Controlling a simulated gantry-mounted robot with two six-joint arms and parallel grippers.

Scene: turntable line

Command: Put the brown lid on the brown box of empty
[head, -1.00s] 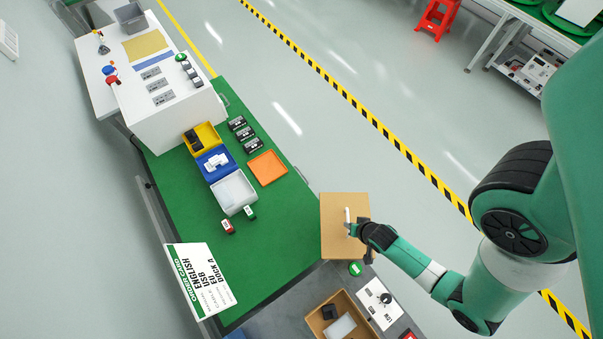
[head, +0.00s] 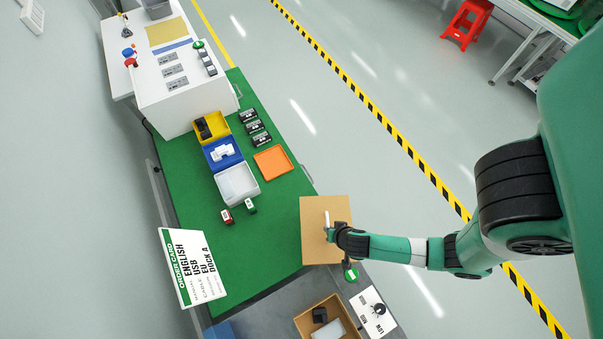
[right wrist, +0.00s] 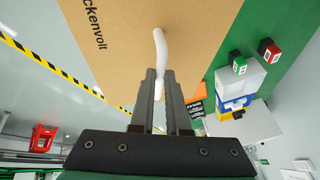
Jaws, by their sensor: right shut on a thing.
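The brown lid (head: 313,218) is a flat cardboard panel with a white handle. My right gripper (head: 330,232) is shut on that handle and holds the lid beside the right end of the green table. In the right wrist view the fingers (right wrist: 160,88) close on the white handle (right wrist: 160,52), and the lid (right wrist: 110,30) fills the upper left with printed lettering. The brown box (head: 303,322) stands open on the grey surface at the bottom of the head view, apart from the lid. A black item (head: 319,314) and a white item (head: 331,331) lie in it. My left gripper is out of view.
The green table (head: 215,270) carries yellow, blue and white bins (head: 238,184), an orange tray (head: 273,161) and several small boxes. An order card (head: 192,267) stands at its near left edge. A white panel with a black knob (head: 373,312) sits right of the brown box.

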